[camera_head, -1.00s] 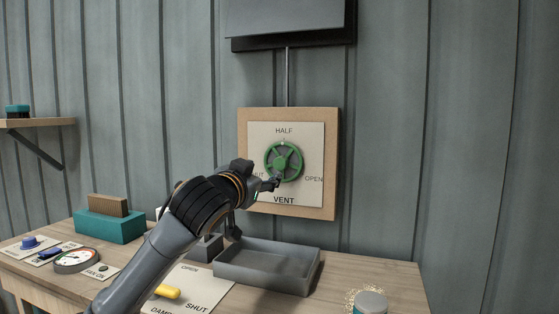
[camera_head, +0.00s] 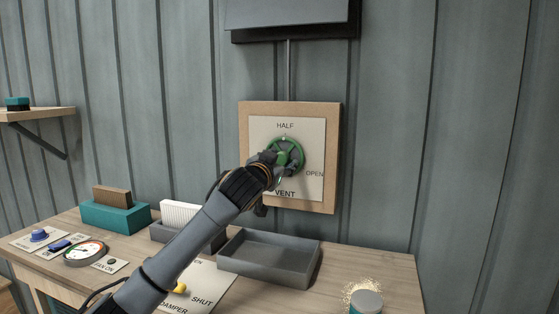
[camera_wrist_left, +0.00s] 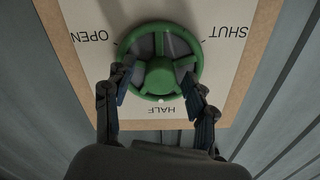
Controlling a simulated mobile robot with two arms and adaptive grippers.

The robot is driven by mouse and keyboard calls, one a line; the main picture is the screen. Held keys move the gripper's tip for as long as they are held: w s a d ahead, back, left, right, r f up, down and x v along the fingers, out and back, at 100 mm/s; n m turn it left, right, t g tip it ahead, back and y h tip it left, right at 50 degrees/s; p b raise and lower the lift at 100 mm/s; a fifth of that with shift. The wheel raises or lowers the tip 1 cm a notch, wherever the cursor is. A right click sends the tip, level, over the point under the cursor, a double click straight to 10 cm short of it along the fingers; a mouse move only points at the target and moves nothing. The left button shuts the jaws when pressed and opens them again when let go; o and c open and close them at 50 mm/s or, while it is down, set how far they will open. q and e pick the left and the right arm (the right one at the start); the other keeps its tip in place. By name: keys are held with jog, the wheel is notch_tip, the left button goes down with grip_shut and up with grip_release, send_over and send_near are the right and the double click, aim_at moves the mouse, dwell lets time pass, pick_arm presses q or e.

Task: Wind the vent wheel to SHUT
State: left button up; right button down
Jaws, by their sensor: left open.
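The green vent wheel (camera_head: 290,153) is on a pale plate (camera_head: 295,190) marked HALF at the top, OPEN at the right and VENT below. The arm hides the SHUT label in the head view; it shows in the wrist view. A small white mark on the wheel's rim is beside HALF in both views. My left gripper (camera_head: 274,161) is at the lower left of the wheel, partly covering it. In the left wrist view, its open fingers (camera_wrist_left: 159,92) straddle the wheel (camera_wrist_left: 160,76), one either side of the hub, overlapping the rim. Contact cannot be told.
Below on the bench are an empty grey tray (camera_head: 268,262), a white-filled tray (camera_head: 180,217), a teal block holder (camera_head: 115,217), a gauge (camera_head: 86,252) and a damper panel (camera_head: 215,292). A jar (camera_head: 367,303) stands at front right. The wall right of the vent board is clear.

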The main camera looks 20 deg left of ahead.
pick_arm(q)
jog(key=c, duration=1)
jog(key=shift+c, duration=0.8)
